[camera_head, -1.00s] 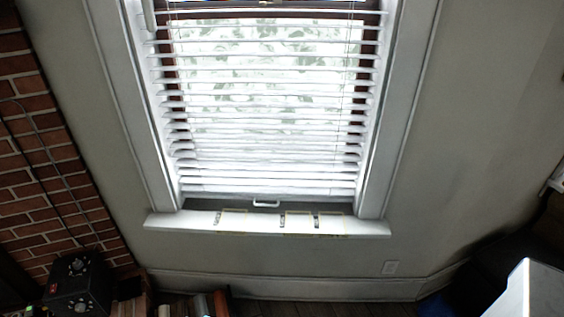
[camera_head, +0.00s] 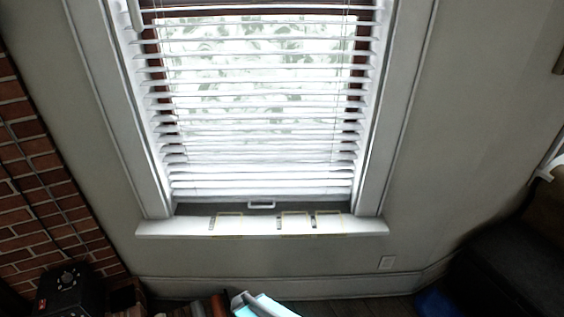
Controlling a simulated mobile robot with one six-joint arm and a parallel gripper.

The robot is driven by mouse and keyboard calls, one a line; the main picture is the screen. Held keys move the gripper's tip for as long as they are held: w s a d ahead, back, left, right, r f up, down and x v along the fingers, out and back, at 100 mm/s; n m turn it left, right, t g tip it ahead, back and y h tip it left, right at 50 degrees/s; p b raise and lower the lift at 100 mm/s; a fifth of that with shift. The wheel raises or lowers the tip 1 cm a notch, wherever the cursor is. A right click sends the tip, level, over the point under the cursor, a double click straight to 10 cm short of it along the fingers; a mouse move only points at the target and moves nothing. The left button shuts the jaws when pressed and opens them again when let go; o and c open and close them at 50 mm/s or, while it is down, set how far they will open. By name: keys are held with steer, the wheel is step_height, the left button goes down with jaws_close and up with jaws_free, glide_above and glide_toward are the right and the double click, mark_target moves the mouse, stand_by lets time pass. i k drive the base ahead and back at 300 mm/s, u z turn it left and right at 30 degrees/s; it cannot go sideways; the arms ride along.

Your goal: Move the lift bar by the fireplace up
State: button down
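The lift bar (camera_head: 262,205) is a small white handle at the bottom middle of the window, on the dark strip below the lowest blind slat and just above the sill. Nothing touches it. A white and light-blue piece, seemingly of my arm, shows at the bottom edge below the sill, well apart from the bar. It may include my gripper, but it is cut off by the frame and no clear fingers show.
The white window sill (camera_head: 180,227) juts out below the bar, with several yellow-outlined marks on it. White blinds (camera_head: 260,100) cover the window. A brick wall (camera_head: 40,200) and a black box with knobs (camera_head: 70,290) are at the left. A dark seat (camera_head: 500,285) is at the lower right.

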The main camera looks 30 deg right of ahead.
mark_target(315, 196)
steer(key=z, duration=0.7)
steer(key=k, duration=0.95)
steer(key=u, duration=0.05)
steer(key=i, duration=0.9)
